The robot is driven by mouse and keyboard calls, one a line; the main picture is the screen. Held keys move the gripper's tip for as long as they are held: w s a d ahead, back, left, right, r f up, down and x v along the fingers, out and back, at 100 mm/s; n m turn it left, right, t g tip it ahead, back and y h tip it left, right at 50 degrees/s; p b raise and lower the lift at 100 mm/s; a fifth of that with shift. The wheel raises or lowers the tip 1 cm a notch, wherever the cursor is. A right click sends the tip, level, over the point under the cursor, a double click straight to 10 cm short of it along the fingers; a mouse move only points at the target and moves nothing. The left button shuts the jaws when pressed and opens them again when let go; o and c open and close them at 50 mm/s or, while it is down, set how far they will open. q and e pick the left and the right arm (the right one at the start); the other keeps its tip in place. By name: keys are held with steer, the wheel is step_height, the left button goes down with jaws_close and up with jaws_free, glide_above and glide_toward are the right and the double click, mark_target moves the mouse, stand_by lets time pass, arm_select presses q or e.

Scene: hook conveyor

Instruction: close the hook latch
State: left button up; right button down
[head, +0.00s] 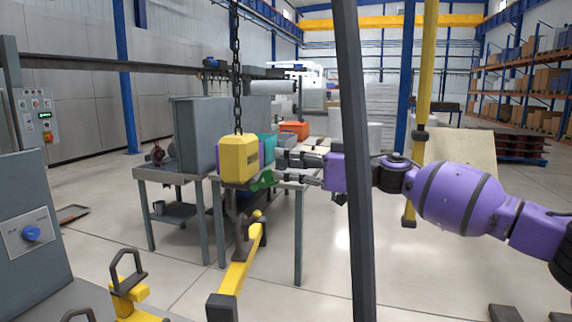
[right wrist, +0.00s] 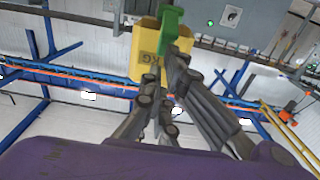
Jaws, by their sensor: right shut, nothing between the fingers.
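A yellow hook block (head: 238,158) hangs from a dark chain (head: 236,70) left of centre in the head view. It also shows at the top of the right wrist view (right wrist: 146,40). A green latch (head: 263,180) is at the block's lower right side, and it shows in the right wrist view (right wrist: 172,27). A dark hook part (head: 241,238) hangs below the block. My right gripper (head: 285,166) is shut and empty, just right of the block. In the right wrist view its fingertips (right wrist: 172,66) are close to the latch; contact cannot be told. My left gripper is out of view.
A dark upright post (head: 352,120) stands in front of my right wrist. A yellow bar (head: 240,265) lies below the hook. Floor to the right is largely open.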

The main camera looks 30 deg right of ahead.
steer(key=shift+f, duration=0.1)
stand_by(0.3)
steer(key=shift+s+d+f+t+y, duration=0.15)
steer(key=shift+d+f+t+y, duration=0.05)
steer(key=shift+f+t+y, duration=0.1)
